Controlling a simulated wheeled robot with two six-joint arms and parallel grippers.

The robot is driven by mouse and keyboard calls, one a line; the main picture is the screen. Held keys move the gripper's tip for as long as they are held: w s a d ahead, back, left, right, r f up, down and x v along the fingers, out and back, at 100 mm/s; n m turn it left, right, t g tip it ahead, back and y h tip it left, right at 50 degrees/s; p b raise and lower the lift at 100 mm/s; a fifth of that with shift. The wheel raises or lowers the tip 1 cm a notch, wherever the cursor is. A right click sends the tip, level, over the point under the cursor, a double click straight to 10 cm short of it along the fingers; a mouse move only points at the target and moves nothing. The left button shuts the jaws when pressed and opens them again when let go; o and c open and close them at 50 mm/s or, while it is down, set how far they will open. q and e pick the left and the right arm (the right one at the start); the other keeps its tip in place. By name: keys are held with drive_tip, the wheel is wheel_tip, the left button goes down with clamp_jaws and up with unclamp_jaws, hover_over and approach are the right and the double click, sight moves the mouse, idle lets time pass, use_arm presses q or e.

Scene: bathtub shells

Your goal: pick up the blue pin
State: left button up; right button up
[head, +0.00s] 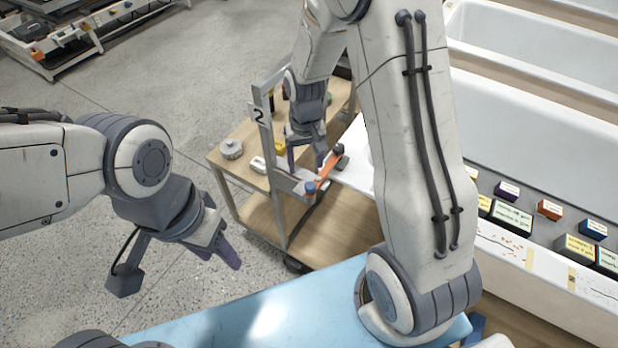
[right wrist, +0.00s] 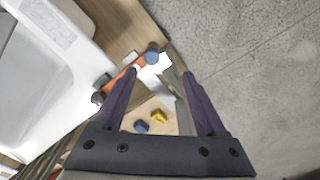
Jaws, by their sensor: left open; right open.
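A blue round-topped piece (head: 310,187), which looks like the blue pin, sits at the near end of an orange bar (head: 327,168) on the cart. In the right wrist view the blue piece (right wrist: 152,54) shows just beyond my fingertips. A second small blue piece (right wrist: 141,127) lies beside a yellow piece (right wrist: 158,116), between my fingers in that picture. My right gripper (head: 305,160) is open and empty above the cart, beside the orange bar; it also shows in the right wrist view (right wrist: 160,72). My left gripper (head: 228,250) hangs over the floor, left of the cart, apart from everything.
The wooden cart (head: 235,185) has a grey post (head: 262,125) marked 2 close to my right gripper. A grey round part (head: 231,149) stands on its left side. White tub shells (head: 530,120) stand at the right. A blue surface (head: 250,305) lies in front; open floor is left.

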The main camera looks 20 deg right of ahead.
drive_tip(key=p, duration=0.1)
hover_over(310, 185)
drive_tip(key=f, duration=0.6)
drive_tip(key=shift+s+a+f, duration=0.1)
drive_tip(key=shift+s, duration=0.15)
drive_tip(key=f, duration=0.1)
drive_tip(key=f+p, duration=0.1)
drive_tip(key=f, duration=0.1)
drive_tip(key=f+p, duration=0.1)
drive_tip(key=shift+w+f, duration=0.2)
drive_tip(key=shift+w, duration=0.05)
drive_tip(key=shift+f, duration=0.35)
clamp_jaws()
